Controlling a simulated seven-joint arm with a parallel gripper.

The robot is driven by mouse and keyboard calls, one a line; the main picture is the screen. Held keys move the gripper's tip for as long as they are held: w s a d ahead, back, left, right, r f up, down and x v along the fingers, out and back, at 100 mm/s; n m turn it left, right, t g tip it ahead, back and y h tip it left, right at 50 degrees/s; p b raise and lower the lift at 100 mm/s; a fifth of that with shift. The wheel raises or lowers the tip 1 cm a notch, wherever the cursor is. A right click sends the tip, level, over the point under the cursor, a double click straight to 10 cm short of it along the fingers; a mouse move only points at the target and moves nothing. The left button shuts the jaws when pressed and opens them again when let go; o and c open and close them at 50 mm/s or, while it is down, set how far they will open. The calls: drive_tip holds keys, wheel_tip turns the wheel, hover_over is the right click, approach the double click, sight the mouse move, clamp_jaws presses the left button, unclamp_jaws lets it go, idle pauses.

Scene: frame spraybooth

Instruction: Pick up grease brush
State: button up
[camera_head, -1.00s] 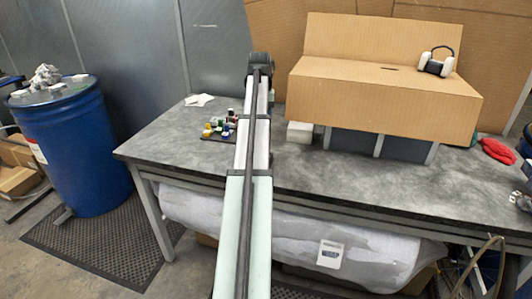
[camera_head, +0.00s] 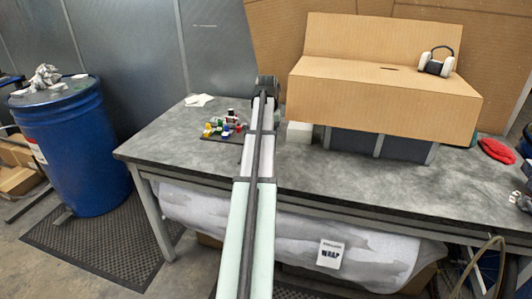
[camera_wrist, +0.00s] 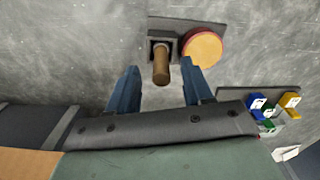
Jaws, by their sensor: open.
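In the wrist view, a brown, wooden-looking handle (camera_wrist: 161,68), which looks like the grease brush, stands in a dark square holder. Its lower end is hidden in the holder. A round tin (camera_wrist: 203,47) with a red rim and tan top sits right beside it. My gripper (camera_wrist: 159,66) is open, with one blue finger on each side of the handle's near end. I see a gap on both sides and no clear contact. In the head view my own arm hides the gripper, the handle and the tin.
On the grey table (camera_head: 190,150), small coloured pieces (camera_head: 222,130) sit on a dark plate left of my arm. A cardboard box (camera_head: 385,100) with headphones (camera_head: 436,62) on top stands to the right. A white block (camera_head: 299,132) sits close to my arm.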

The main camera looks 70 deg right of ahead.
drive_tip(key=shift+w+f, duration=0.1)
drive_tip(key=shift+f, duration=2.4)
drive_tip(key=shift+d, duration=0.1)
drive_tip(key=shift+c, duration=0.4)
clamp_jaws()
